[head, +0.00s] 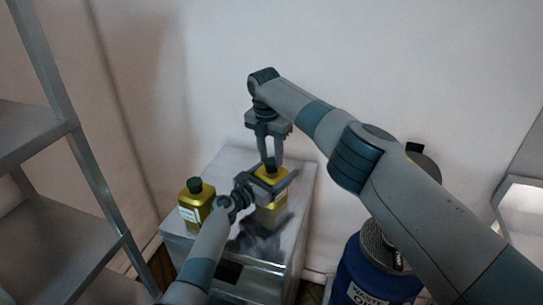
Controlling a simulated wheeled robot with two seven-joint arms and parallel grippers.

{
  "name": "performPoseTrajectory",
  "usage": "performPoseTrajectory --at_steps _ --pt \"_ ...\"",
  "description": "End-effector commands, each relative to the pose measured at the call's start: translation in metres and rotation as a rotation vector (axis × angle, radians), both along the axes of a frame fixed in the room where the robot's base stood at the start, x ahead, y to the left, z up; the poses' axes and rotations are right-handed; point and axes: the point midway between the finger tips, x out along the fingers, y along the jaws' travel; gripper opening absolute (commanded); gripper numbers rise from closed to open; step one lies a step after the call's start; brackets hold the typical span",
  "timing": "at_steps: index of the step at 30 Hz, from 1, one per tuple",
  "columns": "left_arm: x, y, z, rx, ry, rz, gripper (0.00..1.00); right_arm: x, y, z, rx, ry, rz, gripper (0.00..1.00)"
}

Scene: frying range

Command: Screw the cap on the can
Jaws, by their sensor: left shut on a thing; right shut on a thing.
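A yellow can (272,212) stands upright on a metal cabinet top. My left gripper (274,184) is shut around its upper body from the front left. A dark green cap (270,163) is at the top of this can. My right gripper (269,157) points down from above and is shut on the cap. The cap appears to sit at the can's neck, but whether it is threaded cannot be told. My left gripper and wrist hide part of the can's middle.
A second yellow can (197,205) with a dark green cap stands to the left on the same metal cabinet (236,159). A grey shelf rack (62,229) stands at far left. A blue drum (366,278) stands right of the cabinet. A pale wall is behind.

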Motion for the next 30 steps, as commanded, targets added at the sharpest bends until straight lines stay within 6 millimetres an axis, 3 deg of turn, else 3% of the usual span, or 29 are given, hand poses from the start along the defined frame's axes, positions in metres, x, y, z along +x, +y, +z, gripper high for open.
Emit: performPoseTrajectory --at_steps 5,14,15,16,30 --pt "-0.0011 -0.0011 -0.0012 0.001 0.002 -0.003 0.10 0.0006 0.0006 0.0001 0.000 -0.002 -0.181 0.13" --pt "-0.0011 -0.0011 -0.0013 0.001 0.002 -0.003 0.10 0.0006 -0.0003 0.0002 -0.001 -0.003 -0.195 0.13" --pt "-0.0011 -0.0011 -0.0013 0.001 0.002 -0.003 0.10 0.0007 -0.0002 0.0002 -0.001 -0.003 -0.194 0.43" --pt "-0.0011 -0.0011 -0.0013 0.001 0.002 -0.003 0.10 0.0007 -0.0002 0.0002 -0.001 -0.003 -0.194 0.50" --pt "-0.0007 -0.0006 -0.0011 0.001 0.002 -0.002 0.10 0.0003 0.0002 0.0087 0.000 -0.002 -0.192 0.52"
